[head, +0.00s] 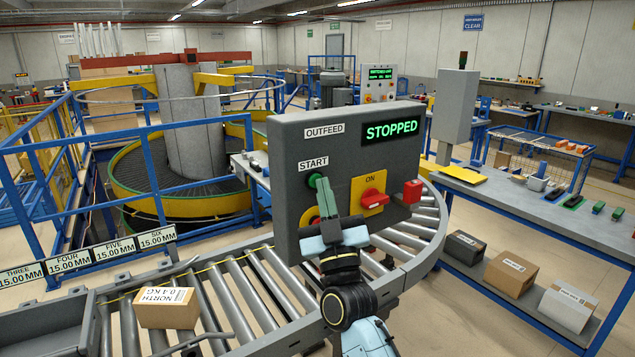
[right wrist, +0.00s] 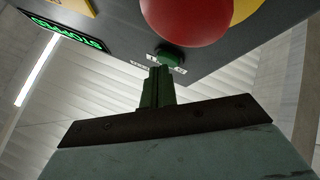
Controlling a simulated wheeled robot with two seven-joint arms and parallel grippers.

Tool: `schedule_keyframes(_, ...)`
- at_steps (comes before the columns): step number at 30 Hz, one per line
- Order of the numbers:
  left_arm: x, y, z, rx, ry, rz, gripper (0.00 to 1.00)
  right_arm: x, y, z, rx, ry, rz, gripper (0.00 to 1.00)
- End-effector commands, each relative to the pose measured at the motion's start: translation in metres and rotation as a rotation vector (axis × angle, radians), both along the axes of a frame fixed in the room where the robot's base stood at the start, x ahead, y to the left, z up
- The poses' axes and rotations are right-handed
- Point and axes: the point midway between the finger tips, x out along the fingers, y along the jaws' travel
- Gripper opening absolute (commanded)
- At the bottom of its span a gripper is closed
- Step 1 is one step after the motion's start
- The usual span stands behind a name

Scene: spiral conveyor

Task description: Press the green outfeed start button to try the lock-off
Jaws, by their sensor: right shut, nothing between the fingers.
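The grey outfeed panel (head: 347,140) stands in front of me, its display (head: 390,131) reading STOPPED in green. The green start button (head: 316,179) is under the START label and also shows in the right wrist view (right wrist: 170,55). My right gripper (head: 325,190) is shut and empty, its green fingertips at the button. The fingertips (right wrist: 159,72) also show just short of or against the button in the right wrist view; I cannot tell whether they touch. A red rotary switch (head: 374,198) sits on a yellow plate marked ON. My left gripper is not in view.
A roller conveyor (head: 270,290) curves below and behind the panel, carrying a carton (head: 166,307) at the left. A blue-framed bench (head: 540,210) with several boxes beneath stands at the right.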

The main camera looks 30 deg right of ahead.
Motion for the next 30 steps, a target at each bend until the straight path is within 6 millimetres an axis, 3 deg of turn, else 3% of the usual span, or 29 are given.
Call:
schedule_keyframes(16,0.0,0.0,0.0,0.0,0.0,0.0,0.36,0.002,0.0,0.0,0.001,0.0,0.001,0.0)
schedule_keyframes(30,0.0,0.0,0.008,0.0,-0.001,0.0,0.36,-0.014,-0.001,0.0,0.001,0.0,0.001,0.0)
